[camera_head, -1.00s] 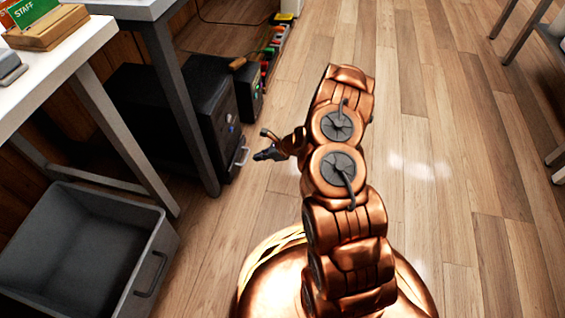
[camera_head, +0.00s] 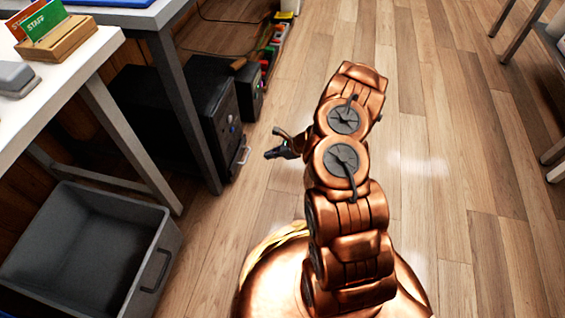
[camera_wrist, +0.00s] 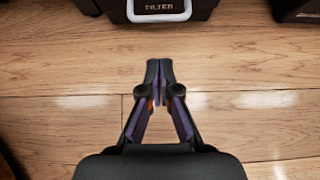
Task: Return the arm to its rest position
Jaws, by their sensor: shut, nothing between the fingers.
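My copper arm is folded above my base in the head view. My gripper (camera_head: 277,154) sticks out to the left of the arm, above the wooden floor. In the wrist view my gripper (camera_wrist: 158,72) is shut, with its dark fingertips together and nothing held. It points toward a black box marked FILTER (camera_wrist: 172,22) with a light handle, and a gap of floor shows between them.
A grey open bin (camera_head: 75,260) stands at lower left beneath a white table (camera_head: 72,72) that holds a wooden card stand. Dark cabinets (camera_head: 215,110) stand on the floor at left. A table leg (camera_head: 552,165) is at far right. The middle floor (camera_head: 440,130) is clear.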

